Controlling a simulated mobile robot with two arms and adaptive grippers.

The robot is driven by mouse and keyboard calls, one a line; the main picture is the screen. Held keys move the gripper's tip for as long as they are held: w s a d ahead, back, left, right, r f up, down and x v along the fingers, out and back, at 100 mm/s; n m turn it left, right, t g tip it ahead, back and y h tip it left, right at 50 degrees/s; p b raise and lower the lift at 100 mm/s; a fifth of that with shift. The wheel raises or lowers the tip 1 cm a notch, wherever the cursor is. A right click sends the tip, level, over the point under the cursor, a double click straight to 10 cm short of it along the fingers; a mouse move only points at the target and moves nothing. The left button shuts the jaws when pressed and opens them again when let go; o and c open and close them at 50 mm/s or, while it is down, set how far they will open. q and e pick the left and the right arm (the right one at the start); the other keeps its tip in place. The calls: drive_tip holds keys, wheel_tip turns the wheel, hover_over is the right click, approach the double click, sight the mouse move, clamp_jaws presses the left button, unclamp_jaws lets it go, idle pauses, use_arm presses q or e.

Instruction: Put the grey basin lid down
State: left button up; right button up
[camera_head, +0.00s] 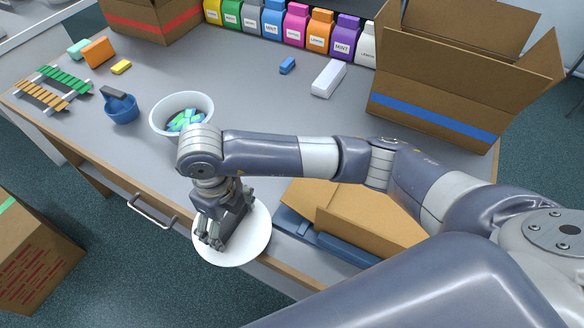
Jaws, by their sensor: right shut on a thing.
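The basin lid (252,238) is a pale, near-white round disc at the table's front edge. It overlaps that edge in the picture; I cannot tell whether it touches the table. My right gripper (211,238) points down over the disc's left part and is shut on it. The fingers hide part of the disc, and the exact grip point is unclear. The pale basin (160,122) stands open behind my right wrist, with green and blue wrapped pieces inside. My arm is close in front of its right side. My left gripper is not in view.
An open cardboard box with a blue stripe (435,118) stands at back right. A blue cup (122,110) is left of the basin. The table's middle (250,100) is clear.

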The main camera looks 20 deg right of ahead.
drive_tip(key=w+d+p, duration=0.1)
drive_tip(key=w+d, duration=0.1)
drive_tip(key=w+d+p, duration=0.1)
drive_tip(key=w+d, duration=0.1)
drive_tip(key=d, duration=0.1)
drive_tip(key=shift+w+d+r, duration=0.15)
drive_tip(key=shift+w+d, duration=0.05)
drive_tip(key=shift+w, duration=0.2)
drive_tip(key=w+d+p, duration=0.1)
drive_tip(key=d, duration=0.1)
drive_tip(key=w+d, duration=0.2)
drive_tip(key=shift+d+p, duration=0.15)
drive_tip(key=shift+p, duration=0.2)
drive_tip(key=shift+w+d, duration=0.4)
drive_tip(key=shift+d, duration=0.05)
drive_tip(key=w+d, duration=0.1)
drive_tip(key=w+d+p, duration=0.1)
drive_tip(key=d, duration=0.1)
drive_tip(key=shift+w+p, duration=0.25)
drive_tip(key=shift+p, duration=0.05)
drive_tip(key=shift+s+f+p, duration=0.1)
drive_tip(key=shift+f+p, duration=0.2)
drive_tip(key=shift+p, duration=0.05)
drive_tip(key=shift+f, duration=0.15)
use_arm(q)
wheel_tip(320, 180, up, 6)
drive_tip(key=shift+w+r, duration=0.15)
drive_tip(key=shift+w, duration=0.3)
use_arm(e)
drive_tip(key=shift+a, duration=0.1)
